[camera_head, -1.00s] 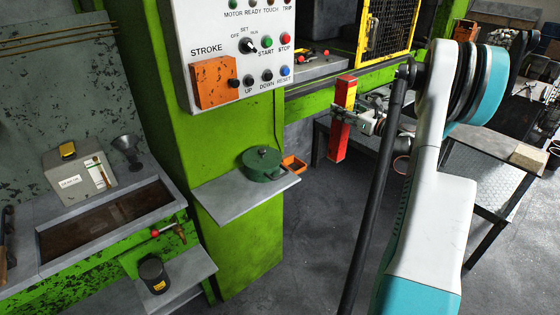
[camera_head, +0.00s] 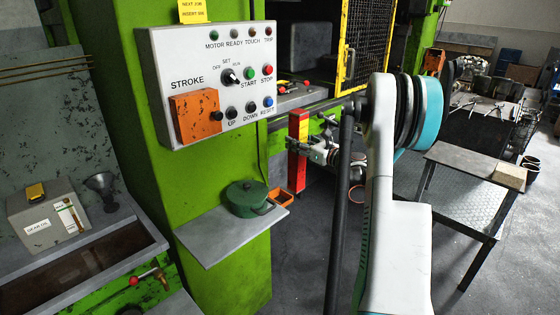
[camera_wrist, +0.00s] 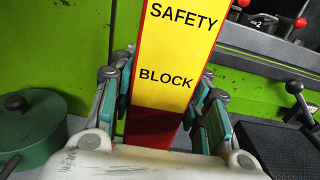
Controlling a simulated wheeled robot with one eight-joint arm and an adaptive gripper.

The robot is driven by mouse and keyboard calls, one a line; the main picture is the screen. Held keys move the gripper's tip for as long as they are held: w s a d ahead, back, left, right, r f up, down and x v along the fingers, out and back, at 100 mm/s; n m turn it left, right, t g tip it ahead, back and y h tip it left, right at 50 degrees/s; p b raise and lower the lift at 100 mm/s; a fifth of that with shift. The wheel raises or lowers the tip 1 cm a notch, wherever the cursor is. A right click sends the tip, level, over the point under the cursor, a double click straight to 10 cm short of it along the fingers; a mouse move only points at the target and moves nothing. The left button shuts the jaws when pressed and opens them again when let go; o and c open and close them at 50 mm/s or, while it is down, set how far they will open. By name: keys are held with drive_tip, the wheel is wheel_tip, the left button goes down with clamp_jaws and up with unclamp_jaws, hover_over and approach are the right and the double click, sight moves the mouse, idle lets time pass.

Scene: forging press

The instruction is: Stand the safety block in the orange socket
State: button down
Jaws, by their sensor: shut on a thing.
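The safety block (camera_head: 297,172) is a tall red bar with a yellow labelled face. My gripper (camera_head: 318,152) is shut on it and holds it upright in the air, beside the green press column. In the wrist view the yellow face of the safety block (camera_wrist: 175,50) reads "SAFETY BLOCK", with fingers on both sides of it. A small orange box-like piece (camera_head: 281,197), possibly the socket, shows low behind the block and right of the green pot. The block partly hides it, and I cannot tell its opening.
A green lidded pot (camera_head: 247,197) stands on a grey shelf (camera_head: 215,240) on the column. The control panel (camera_head: 205,70) juts out above. A yellow mesh guard (camera_head: 375,40) stands behind my arm. A low table (camera_head: 470,165) is at right.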

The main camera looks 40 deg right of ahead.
sight(304, 168)
drive_tip(key=w+a+f+b, duration=0.4)
drive_tip(key=w+f, duration=0.1)
drive_tip(key=f, duration=0.2)
idle(0.7)
drive_tip(key=shift+f+b, duration=0.1)
drive_tip(key=shift+b, duration=0.2)
drive_tip(key=c, duration=0.9)
unclamp_jaws()
drive_tip(key=s+p, duration=0.1)
drive_tip(key=s, duration=0.3)
drive_tip(key=s+p, duration=0.1)
drive_tip(key=s, duration=0.7)
drive_tip(key=shift+d+p, duration=0.4)
